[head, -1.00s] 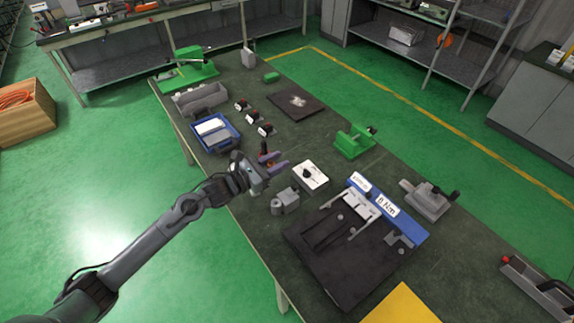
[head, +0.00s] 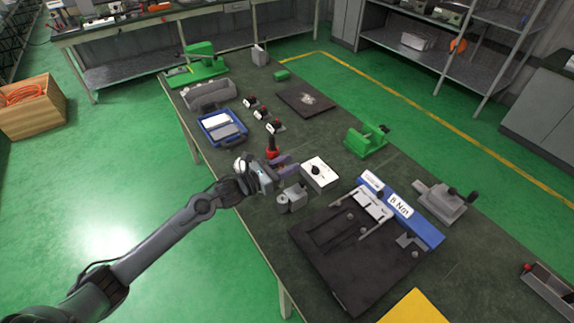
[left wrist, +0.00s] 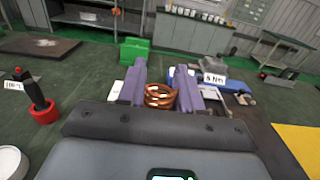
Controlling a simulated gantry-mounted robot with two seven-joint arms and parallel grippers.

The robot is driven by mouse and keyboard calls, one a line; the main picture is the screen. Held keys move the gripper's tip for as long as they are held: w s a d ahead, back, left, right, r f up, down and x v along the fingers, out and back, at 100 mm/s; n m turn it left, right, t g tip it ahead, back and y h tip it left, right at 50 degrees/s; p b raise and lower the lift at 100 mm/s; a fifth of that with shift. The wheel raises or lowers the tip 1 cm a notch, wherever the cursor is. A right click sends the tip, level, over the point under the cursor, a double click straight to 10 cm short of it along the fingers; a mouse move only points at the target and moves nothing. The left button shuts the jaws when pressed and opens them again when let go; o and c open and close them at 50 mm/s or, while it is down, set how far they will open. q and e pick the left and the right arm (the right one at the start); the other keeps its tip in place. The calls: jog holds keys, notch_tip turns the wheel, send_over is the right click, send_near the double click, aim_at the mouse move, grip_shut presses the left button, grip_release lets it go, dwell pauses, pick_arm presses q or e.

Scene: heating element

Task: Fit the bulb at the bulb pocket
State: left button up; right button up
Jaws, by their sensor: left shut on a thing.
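My left gripper (head: 287,167) reaches over the near left edge of the bench, its purple fingers pointing across it. In the left wrist view the fingers (left wrist: 161,92) are shut on a coil of copper-coloured tube (left wrist: 159,97). In the head view the coil is mostly hidden by the fingers. A white box with a black knob (head: 319,173) is just beyond the fingertips, and a grey clamp-like block (head: 292,198) stands close beside the gripper. I cannot pick out the bulb or its pocket with certainty. My right gripper is not in view.
A black-handled tool in a red base (head: 273,145) stands close behind the gripper. A blue tray (head: 222,128) and a green clamp stand (head: 367,140) are farther back.

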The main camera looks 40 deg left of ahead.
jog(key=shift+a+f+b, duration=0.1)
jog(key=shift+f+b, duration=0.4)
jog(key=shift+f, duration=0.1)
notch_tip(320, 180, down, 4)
jog(key=b, duration=0.3)
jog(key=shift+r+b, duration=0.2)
jog(key=shift+b, duration=0.1)
pick_arm(q)
jog(key=shift+f+b, duration=0.45)
jog(key=shift+f, duration=2.5)
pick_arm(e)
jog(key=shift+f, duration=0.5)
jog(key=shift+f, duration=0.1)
pick_arm(q)
jog(key=shift+b, duration=0.55)
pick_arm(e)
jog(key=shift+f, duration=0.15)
pick_arm(q)
jog(key=shift+s+f+b, duration=0.1)
jog(key=shift+f+b, duration=0.3)
jog(key=shift+f, duration=0.1)
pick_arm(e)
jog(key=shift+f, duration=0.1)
pick_arm(q)
jog(key=shift+d+f+b, duration=0.1)
jog(key=shift+f+b, duration=0.2)
jog(key=shift+f, duration=0.05)
jog(key=shift+f+b, duration=0.3)
jog(key=shift+f, duration=0.05)
